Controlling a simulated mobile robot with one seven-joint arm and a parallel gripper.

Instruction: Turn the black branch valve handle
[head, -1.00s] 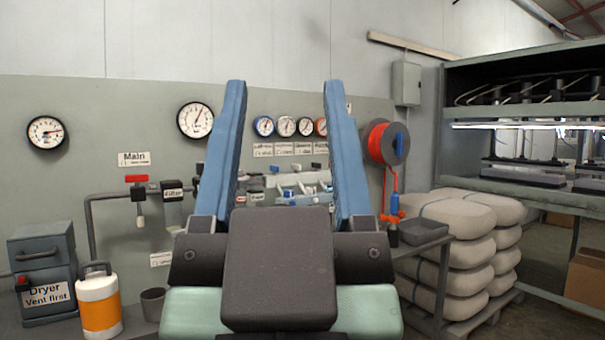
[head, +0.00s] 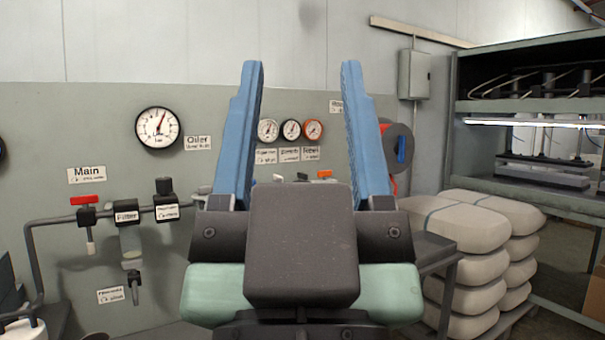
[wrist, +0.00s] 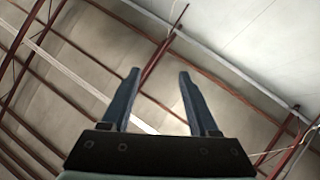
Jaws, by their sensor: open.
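My gripper (head: 301,66) is open and empty, its two blue fingers pointing up in front of the panel wall. It also shows open in the wrist view (wrist: 158,75), against the ceiling. Between the fingers, low on the panel, a small dark handle (head: 302,176) shows beside an orange one (head: 325,174). I cannot tell for sure that the dark one is the black branch valve handle. My gripper hides most of the piping below these handles. I cannot tell the gap between gripper and wall; no contact shows.
A red-handled main valve (head: 86,201) and a filter (head: 127,217) sit on piping at left. Several gauges (head: 291,130) hang on the panel. A hose reel (head: 399,147), a side table (head: 428,248), stacked sacks (head: 466,222) and a press rack (head: 530,105) stand at right.

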